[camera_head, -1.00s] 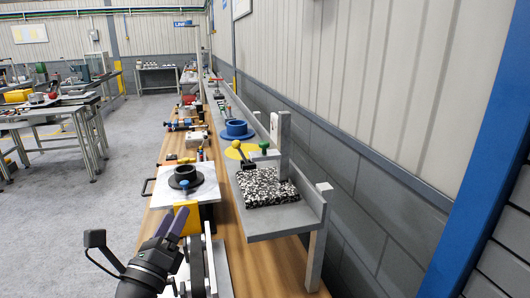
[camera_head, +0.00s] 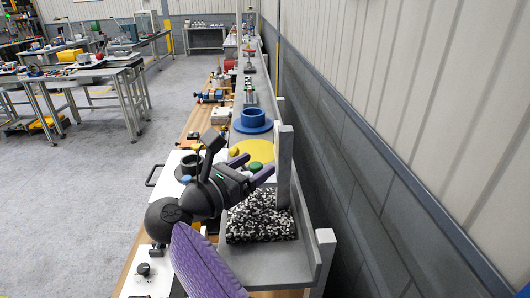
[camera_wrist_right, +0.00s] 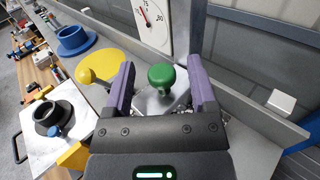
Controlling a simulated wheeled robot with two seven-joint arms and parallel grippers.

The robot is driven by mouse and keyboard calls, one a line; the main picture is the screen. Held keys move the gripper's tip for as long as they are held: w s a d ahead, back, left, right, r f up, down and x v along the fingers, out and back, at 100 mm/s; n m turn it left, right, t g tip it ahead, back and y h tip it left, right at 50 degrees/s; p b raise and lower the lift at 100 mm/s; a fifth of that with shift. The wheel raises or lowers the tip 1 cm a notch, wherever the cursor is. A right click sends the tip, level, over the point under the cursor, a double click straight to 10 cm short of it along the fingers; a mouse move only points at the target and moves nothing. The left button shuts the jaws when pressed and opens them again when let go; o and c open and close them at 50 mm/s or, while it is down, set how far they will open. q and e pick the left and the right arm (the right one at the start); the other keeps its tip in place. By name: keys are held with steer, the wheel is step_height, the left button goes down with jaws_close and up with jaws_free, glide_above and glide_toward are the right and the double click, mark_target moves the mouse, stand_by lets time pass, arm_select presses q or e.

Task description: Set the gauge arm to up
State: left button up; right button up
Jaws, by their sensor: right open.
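My right gripper (camera_head: 251,168) is open, with its two purple fingers spread, above the grey shelf. In the right wrist view, the gripper (camera_wrist_right: 162,72) has a green knob (camera_wrist_right: 161,77) between its fingers, with gaps on both sides. The green knob also shows in the head view (camera_head: 255,166), just by the fingertips. A yellow knob (camera_wrist_right: 86,76) on a metal lever sits left of the fingers. A white dial gauge with a red needle (camera_wrist_right: 152,24) stands behind the green knob. I cannot tell whether a finger touches anything. My left gripper is out of view.
A black-and-white speckled block (camera_head: 262,216) lies on the grey shelf (camera_head: 252,268) below the gripper. A grey upright post (camera_head: 284,160) stands close to the fingers. A yellow disc (camera_head: 252,147) and a blue flanged ring (camera_head: 253,120) lie farther along. The wall is at right.

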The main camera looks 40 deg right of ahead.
steer(key=shift+s, duration=0.1)
jaws_close()
stand_by(1.3)
